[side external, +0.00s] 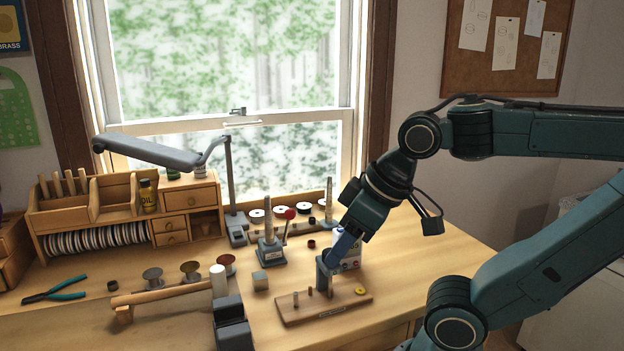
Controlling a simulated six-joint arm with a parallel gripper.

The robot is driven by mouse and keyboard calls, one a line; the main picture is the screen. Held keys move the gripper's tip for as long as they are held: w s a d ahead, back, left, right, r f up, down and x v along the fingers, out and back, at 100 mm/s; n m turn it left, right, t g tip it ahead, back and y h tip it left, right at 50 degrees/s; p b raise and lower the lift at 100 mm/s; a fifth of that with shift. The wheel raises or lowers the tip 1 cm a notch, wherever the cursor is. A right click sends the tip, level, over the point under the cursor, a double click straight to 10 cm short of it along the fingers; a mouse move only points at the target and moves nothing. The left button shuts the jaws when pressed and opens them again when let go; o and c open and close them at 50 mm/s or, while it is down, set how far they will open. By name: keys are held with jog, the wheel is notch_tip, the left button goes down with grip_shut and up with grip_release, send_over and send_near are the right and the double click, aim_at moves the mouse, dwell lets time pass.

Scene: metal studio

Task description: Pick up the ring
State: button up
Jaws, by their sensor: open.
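A wooden board (345,305) with short upright pegs lies on the workbench near the front. A small yellow ring-like piece (360,291) lies at the board's right end. I cannot tell for sure that it is the task's ring; small dark round pieces also lie on the bench, one behind the board (311,244) and one at the left (113,285). My gripper (325,288) points down over the middle of the board, left of the yellow piece and just right of the pegs. It is open. Its fingertips are small here, and I see nothing held between them.
A small stand with a tapered rod (270,250) and a small block (260,280) stand left of the board. A grey-white device (348,250) is close behind my gripper. Pliers (55,290) lie far left. The bench right of the board is clear.

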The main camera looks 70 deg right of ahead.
jog(key=w+d+r+n+g, duration=0.3)
jog(key=w+d+n, duration=0.2)
jog(key=w+d, duration=0.55)
jog(key=w+d+f+n, duration=0.2)
jog(key=d, duration=0.6)
jog(key=w+d+f+n+g+y, duration=0.1)
jog(key=w+d+f+n, duration=0.1)
jog(key=d, duration=0.5)
jog(key=shift+w+d+f+n, duration=0.15)
jog(key=shift+d+f+n, duration=0.3)
jog(key=shift+f, duration=0.25)
jog(key=shift+f, duration=0.1)
send_over(311, 244)
jog(key=d, duration=0.2)
jog(key=shift+f, duration=4.15)
